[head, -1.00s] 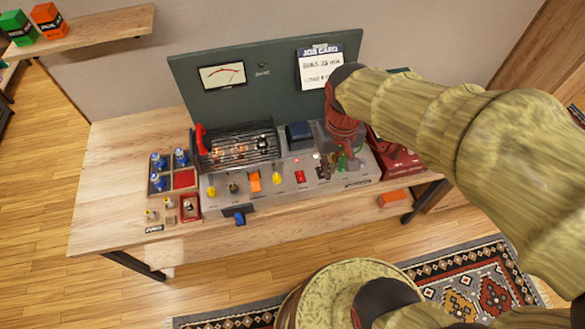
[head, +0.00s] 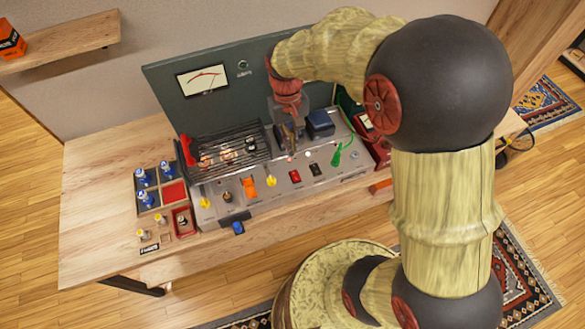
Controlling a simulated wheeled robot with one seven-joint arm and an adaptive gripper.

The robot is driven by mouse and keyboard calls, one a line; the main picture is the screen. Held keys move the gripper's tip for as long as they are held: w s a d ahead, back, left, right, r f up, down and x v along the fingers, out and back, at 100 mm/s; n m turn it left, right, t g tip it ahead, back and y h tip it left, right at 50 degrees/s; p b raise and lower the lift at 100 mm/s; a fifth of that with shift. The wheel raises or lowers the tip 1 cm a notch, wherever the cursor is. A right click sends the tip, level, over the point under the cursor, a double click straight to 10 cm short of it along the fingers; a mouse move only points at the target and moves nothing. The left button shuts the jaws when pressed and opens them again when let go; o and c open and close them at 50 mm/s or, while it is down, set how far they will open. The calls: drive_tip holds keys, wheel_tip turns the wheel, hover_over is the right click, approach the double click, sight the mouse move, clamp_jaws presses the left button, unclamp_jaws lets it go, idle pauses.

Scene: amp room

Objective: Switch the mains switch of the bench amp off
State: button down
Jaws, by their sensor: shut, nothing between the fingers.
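The bench amp (head: 222,208) is a grey panel unit on the wooden bench. I cannot read labels that tell which is the mains switch. The red rocker looks dark red, without a clear glow; the tilt of the rockers is too small to tell. My gripper (head: 291,151) is shut and empty, pointing down behind the red rocker and seemingly apart from it.
A black wire cage (head: 228,148) with tubes stands left of my gripper, and a dark blue block (head: 320,124) right of it. A green plug (head: 337,156) is at right. The meter board (head: 160,80) rises behind.

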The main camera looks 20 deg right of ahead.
sight(294, 178)
drive_tip(key=f+b, duration=0.1)
drive_tip(key=f, duration=0.3)
drive_tip(key=s+f+b, duration=0.1)
drive_tip(key=f, duration=0.4)
drive_tip(key=f+b, duration=0.2)
drive_tip(key=f, duration=0.2)
drive_tip(key=shift+s+f, duration=0.4)
drive_tip(key=shift+w, duration=0.1)
